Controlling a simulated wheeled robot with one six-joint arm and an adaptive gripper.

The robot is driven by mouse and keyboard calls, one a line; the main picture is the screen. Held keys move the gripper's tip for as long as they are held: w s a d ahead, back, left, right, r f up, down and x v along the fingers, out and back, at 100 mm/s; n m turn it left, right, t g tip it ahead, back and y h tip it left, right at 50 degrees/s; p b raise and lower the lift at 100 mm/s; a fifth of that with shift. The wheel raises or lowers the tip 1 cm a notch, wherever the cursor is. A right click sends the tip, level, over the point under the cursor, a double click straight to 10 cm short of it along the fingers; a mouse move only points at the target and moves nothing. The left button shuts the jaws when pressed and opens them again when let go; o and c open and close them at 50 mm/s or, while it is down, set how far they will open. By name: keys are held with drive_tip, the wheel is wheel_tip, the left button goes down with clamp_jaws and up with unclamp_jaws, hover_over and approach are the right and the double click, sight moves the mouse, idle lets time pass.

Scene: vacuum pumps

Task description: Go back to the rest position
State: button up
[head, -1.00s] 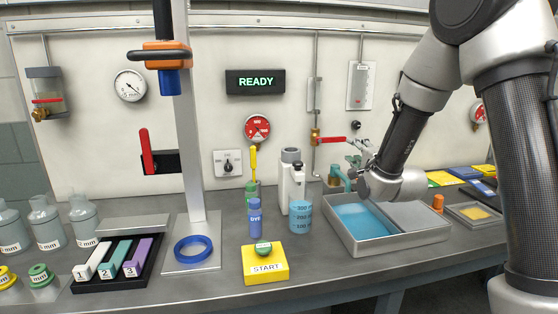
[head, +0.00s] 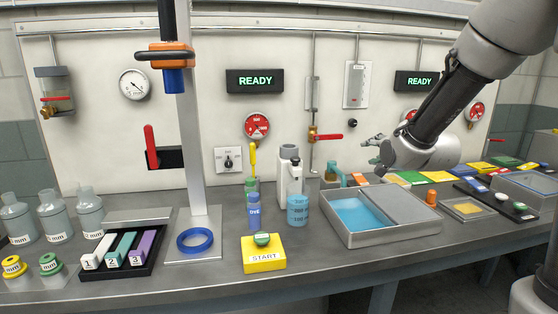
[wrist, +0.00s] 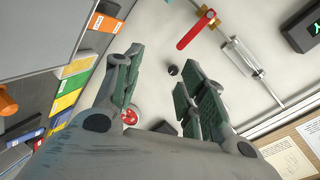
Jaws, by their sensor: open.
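My gripper (head: 376,154) is raised above the back of the bench, in front of the wall panel, on the right side of the head view. In the wrist view my gripper (wrist: 160,100) shows two green-padded fingers spread apart with nothing between them. Beyond the fingers are the pale wall panel (wrist: 215,75) and a small black knob (wrist: 173,70). My arm comes in from the upper right of the head view.
Below the gripper stands a grey tray (head: 395,240) with blue liquid. Left of it are a beaker (head: 298,210), a blue dye bottle (head: 254,218) and a yellow START box (head: 264,260). A red-handled valve (head: 326,137) is on the wall. Coloured cards (head: 438,177) lie at right.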

drive_tip(key=s+d+n+g, duration=0.2)
drive_tip(key=s+n+g, duration=0.1)
drive_tip(key=s, duration=0.8)
drive_tip(key=s+d+n+g+h, duration=0.1)
drive_tip(key=s+d+n+g, duration=0.2)
drive_tip(key=s, duration=0.9)
drive_tip(key=s+d+n+g+h, duration=0.1)
drive_tip(key=s+d+n+g, duration=0.2)
drive_tip(key=s, duration=0.8)
drive_tip(key=shift+s+d+n+g, duration=0.15)
drive_tip(key=shift+s+n+g, duration=0.3)
drive_tip(key=shift+n, duration=0.75)
drive_tip(key=shift+r, duration=0.1)
